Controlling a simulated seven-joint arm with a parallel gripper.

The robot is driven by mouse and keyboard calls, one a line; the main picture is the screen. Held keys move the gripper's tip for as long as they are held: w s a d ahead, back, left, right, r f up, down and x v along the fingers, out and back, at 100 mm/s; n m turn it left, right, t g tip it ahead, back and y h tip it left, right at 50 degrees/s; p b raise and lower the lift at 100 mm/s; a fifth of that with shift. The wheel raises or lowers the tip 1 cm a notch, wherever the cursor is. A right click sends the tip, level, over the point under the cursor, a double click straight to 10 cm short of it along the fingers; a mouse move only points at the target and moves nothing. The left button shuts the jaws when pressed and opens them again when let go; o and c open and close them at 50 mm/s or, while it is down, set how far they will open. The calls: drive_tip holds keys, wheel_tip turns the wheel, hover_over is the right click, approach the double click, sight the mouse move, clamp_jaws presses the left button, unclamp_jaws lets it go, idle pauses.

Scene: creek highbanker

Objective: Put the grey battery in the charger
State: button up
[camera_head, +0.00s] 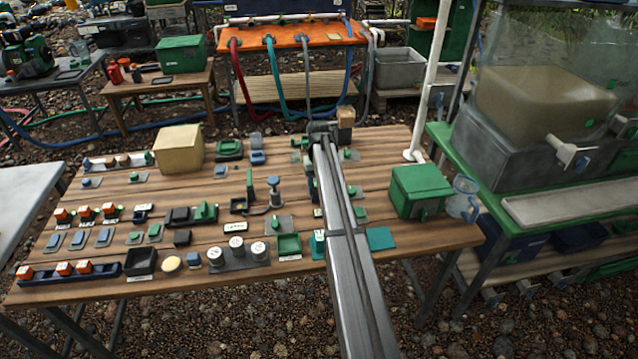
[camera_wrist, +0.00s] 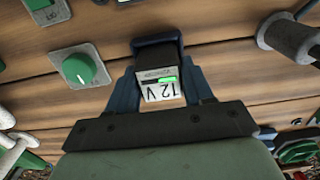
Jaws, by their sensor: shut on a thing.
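My gripper (camera_wrist: 163,84) is shut on a small block in the wrist view. In the head view my gripper (camera_head: 322,130) is at the table's far edge, and the battery cannot be made out there. I cannot surely single out the charger.
The wooden table (camera_head: 115,203) is crowded with small parts, mostly left of my arm. A tan box (camera_head: 179,150) stands at the back left, a green box (camera_head: 420,190) at the right. A green knob on a grey plate (camera_wrist: 80,69) is left of my gripper. A white post (camera_head: 430,90) rises behind.

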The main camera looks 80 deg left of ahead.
drive_tip(key=shift+f, duration=0.15)
drive_tip(key=o, duration=1.3)
drive_tip(key=shift+r, duration=3.75)
